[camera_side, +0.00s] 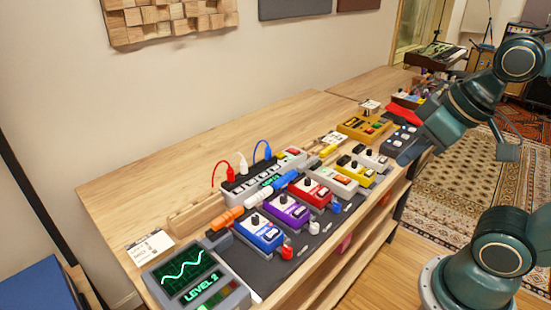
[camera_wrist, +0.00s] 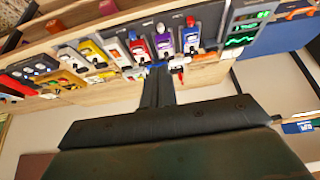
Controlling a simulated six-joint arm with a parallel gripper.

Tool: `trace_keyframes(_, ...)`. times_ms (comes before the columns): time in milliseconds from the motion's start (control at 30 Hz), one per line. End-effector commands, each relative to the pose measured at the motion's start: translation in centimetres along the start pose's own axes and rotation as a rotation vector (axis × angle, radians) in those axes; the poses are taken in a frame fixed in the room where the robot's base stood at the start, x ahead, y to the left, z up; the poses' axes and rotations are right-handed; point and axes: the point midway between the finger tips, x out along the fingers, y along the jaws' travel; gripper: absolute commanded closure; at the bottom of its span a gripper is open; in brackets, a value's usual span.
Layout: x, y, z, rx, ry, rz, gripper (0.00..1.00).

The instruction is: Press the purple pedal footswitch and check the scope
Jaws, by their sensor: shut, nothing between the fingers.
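The purple pedal (camera_side: 287,210) sits on a dark mat between the blue pedal (camera_side: 259,233) and the red pedal (camera_side: 311,193). It also shows in the wrist view (camera_wrist: 190,38). The scope (camera_side: 233,300) stands at the near left end of the bench, with a green wave and "LEVEL 2" on its screen; it also shows in the wrist view (camera_wrist: 227,22). My gripper (camera_wrist: 159,66) is shut and empty, its fingers pointing toward the pedal row. In the side view my arm's end is at the right, beyond the row's far pedals, apart from the purple pedal.
A power strip box (camera_side: 292,156) with red, white and blue cables stands behind the pedals. Orange, white and blue plugs lie between it and the row. White and yellow pedals and a dark multi-button unit (camera_side: 401,140) continue to the right. The bench's back left is clear.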

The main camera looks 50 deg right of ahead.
Motion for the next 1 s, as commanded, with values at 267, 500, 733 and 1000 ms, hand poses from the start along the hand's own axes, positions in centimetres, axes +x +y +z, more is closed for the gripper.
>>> trace_keyframes(267, 0.0, 0.0, 0.0, 0.0, 0.0, 0.0, 1.0)
trace_keyframes(500, 0.0, 0.0, 0.0, 0.0, 0.0, 0.0, 1.0)
trace_keyframes(733, 0.3, -0.1, -0.5, -0.013, -0.01, -0.006, 1.0)
trace_keyframes(1000, 1.8, -0.6, -2.2, -0.065, -0.044, -0.039, 1.0)
